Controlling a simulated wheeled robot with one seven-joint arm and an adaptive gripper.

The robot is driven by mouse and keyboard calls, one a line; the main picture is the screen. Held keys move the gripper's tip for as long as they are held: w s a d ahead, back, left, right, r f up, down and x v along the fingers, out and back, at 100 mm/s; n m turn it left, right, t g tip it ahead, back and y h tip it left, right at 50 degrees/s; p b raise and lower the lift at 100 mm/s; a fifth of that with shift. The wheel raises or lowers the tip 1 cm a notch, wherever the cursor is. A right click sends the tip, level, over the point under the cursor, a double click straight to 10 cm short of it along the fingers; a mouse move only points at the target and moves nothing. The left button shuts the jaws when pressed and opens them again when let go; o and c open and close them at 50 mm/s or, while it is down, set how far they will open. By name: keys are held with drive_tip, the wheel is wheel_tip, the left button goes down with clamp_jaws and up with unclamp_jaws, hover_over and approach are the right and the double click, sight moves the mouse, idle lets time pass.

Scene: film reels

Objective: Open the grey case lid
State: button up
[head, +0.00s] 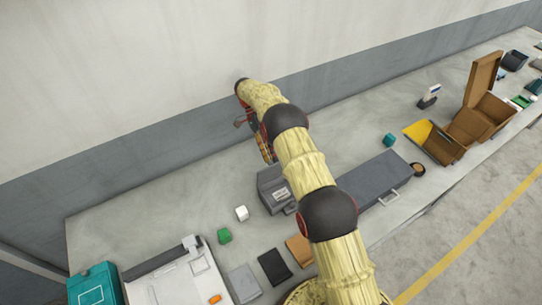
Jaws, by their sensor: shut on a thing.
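A small dark grey case (272,196) with a pale label on its front stands on the bench, left of my arm. My arm covers its right side. My gripper (268,156) points down at the case's top rear edge, partly hidden behind my arm. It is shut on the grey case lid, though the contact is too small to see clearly. How far the lid is raised cannot be told. A long, flat grey case (378,178) with a light handle lies to the right of my arm; whether the two grey parts join is hidden.
A teal cube (389,140) lies behind the long case. Open brown boxes (484,112) stand at right. A pale machine (175,280) and a teal box (95,286) are at front left. A wall runs behind.

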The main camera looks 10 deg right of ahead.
wheel_tip(320, 180, up, 9)
drive_tip(key=shift+r, duration=0.2)
drive_tip(key=shift+c, duration=0.2)
